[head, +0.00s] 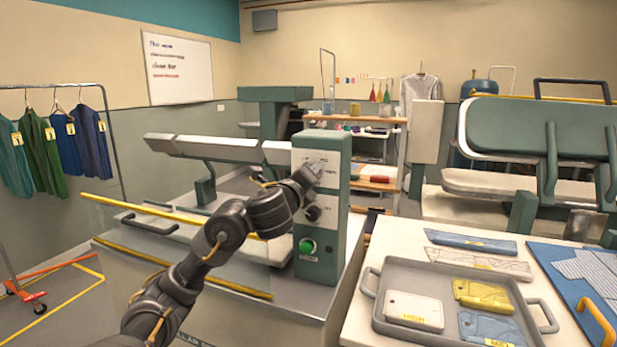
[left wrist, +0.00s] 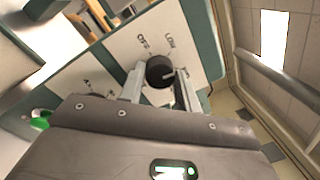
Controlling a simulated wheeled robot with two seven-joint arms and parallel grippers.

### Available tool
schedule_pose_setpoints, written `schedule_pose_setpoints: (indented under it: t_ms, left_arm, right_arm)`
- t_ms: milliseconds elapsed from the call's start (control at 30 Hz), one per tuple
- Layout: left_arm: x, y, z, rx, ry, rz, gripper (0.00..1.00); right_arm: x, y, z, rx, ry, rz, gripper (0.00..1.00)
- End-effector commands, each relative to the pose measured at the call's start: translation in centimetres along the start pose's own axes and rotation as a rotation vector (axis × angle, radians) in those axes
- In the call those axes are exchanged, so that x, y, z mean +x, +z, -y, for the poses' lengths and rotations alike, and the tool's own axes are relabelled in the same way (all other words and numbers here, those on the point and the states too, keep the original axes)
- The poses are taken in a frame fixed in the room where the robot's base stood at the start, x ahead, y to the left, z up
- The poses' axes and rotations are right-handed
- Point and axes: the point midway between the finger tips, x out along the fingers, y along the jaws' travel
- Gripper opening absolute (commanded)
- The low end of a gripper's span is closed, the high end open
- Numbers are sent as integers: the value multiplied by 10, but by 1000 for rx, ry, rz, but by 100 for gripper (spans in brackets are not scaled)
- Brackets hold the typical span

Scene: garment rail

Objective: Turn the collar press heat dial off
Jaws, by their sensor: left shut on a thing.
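The collar press control box (head: 318,145) stands in the middle of the head view, with a white panel and green edges. My left gripper (head: 312,172) reaches its upper part and hides the dial there. In the left wrist view a round black dial (left wrist: 158,69) sits between the two fingers of my left gripper (left wrist: 160,86), which is shut on it. Labels reading OFF and LOW are printed on the panel beyond the dial. A pale pointer mark shows on the dial, but its exact setting is unclear. My right gripper is in neither view.
A second dark knob (head: 313,213) and a green button (head: 307,245) sit lower on the box. A grey tray (head: 375,322) with folded pieces lies on the table at right. The long press (head: 215,149) extends left of the box. A garment rail (head: 110,130) stands at far left.

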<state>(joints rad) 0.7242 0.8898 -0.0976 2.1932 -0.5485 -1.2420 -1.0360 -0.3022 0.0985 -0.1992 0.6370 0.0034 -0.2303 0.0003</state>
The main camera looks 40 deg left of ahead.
Motion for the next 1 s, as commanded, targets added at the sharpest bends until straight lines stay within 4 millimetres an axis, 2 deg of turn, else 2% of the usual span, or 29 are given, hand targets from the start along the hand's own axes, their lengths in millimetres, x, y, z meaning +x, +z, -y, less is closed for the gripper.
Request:
schedule_pose_setpoints:
  t_ms: [1000]
  left_arm:
    - [0,-4,0,-964,41,57,10]
  right_arm:
    - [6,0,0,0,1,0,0]
